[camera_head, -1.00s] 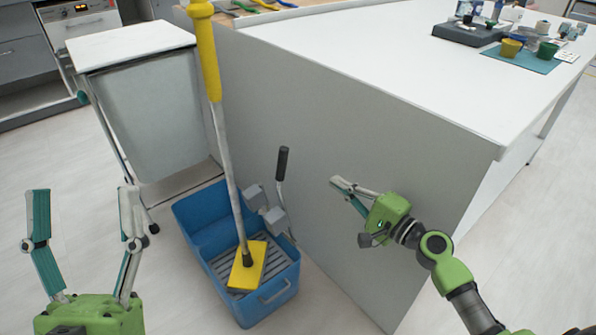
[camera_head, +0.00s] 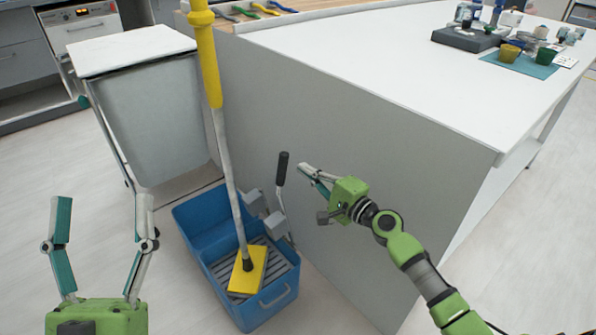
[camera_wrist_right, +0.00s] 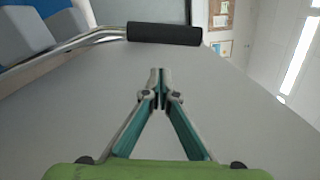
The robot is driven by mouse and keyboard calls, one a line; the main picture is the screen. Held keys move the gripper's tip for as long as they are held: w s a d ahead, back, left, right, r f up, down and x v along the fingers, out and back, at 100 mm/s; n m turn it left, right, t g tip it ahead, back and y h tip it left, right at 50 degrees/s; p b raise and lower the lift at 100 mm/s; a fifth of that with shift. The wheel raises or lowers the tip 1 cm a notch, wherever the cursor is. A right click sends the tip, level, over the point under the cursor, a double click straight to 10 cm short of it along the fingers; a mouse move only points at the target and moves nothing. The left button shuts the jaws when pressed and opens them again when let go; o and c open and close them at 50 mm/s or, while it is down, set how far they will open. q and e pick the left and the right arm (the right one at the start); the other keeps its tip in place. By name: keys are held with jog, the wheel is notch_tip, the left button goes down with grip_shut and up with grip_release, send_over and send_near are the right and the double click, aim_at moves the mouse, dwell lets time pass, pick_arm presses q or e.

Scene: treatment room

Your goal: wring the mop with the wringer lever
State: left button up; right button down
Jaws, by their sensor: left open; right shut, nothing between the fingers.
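The mop stands in the blue bucket (camera_head: 225,290), with its yellow head (camera_head: 249,270) on the grey slatted grid and its grey shaft (camera_head: 227,165) leaning up to a yellow grip (camera_head: 207,60). The wringer lever (camera_head: 282,170) rises at the bucket's right side, with a black handle that also shows in the right wrist view (camera_wrist_right: 165,34). Grey wringer blocks (camera_head: 267,212) sit at its base. My right gripper (camera_head: 303,168) is shut and empty, just right of the lever handle and apart from it. My left gripper (camera_head: 103,203) is open and empty, left of the bucket.
A white-topped counter (camera_head: 400,75) with a grey side panel stands close behind and right of the bucket. A white cart (camera_head: 150,110) stands behind left. Cups on a teal mat (camera_head: 520,64) lie far right. Floor at left is clear.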

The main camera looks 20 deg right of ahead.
pick_arm(q)
jog(key=w+f+g+y+p, duration=0.1)
jog(key=w+f+g, duration=0.2)
jog(key=f, duration=0.3)
jog(key=shift+w+g, duration=0.3)
pick_arm(e)
jog(key=shift+s+a+r, duration=0.1)
jog(key=shift+a+r, duration=0.05)
jog(key=shift+a, duration=0.55)
jog(key=shift+s+a+r, duration=0.1)
jog(key=shift+a+r, duration=0.05)
jog(key=shift+a, duration=0.5)
pick_arm(q)
jog(key=shift+d, duration=0.1)
